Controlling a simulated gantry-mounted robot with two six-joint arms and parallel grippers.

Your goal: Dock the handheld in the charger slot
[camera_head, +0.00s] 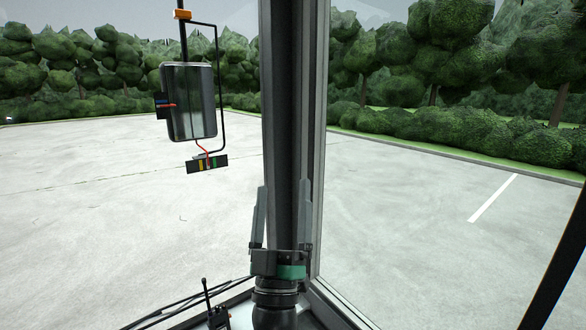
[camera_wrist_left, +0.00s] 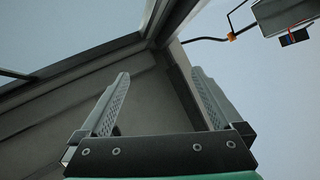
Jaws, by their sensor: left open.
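My left gripper (camera_head: 281,215) points upward in front of the dark window pillar in the head view. Its two fingers are spread apart with nothing between them. They also show open and empty in the left wrist view (camera_wrist_left: 160,95). A small black device with an antenna (camera_head: 216,316), which looks like the handheld, stands at the bottom edge of the head view, left of my left arm. Its lower part is cut off. Whether it sits in a charger slot cannot be seen. My right gripper is in neither view.
The dark window pillar (camera_head: 282,100) rises directly behind my left gripper. A side mirror (camera_head: 193,100) hangs outside the glass at the left. Thin black wiper-like rods (camera_head: 190,300) run at the lower left. A pale lot and green hedges lie outside.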

